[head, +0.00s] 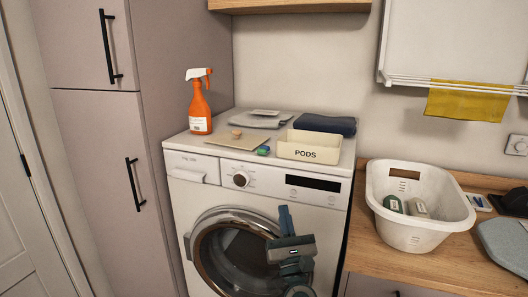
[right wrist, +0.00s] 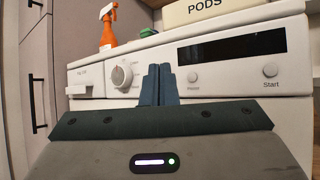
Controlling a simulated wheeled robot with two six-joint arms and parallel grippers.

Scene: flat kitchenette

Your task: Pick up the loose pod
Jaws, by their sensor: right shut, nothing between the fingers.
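The loose pod (head: 263,150), small, green and blue, lies on top of the washing machine (head: 330,177) near its front edge, just left of the pods box (head: 310,154). In the right wrist view the green pod (right wrist: 147,32) shows at the machine's top edge, above and beyond my fingers. My right gripper (head: 284,208) is in front of the washer door, below the pod and apart from it. Its fingers (right wrist: 159,80) point up and are together with nothing between them. My left gripper is not in view.
An orange spray bottle (head: 199,105), a beige board (head: 238,139) and a dark folded cloth (head: 325,124) are also on the washer. A white basket (head: 415,232) with items stands on the wooden counter at right. A tall cabinet (head: 95,150) is at left.

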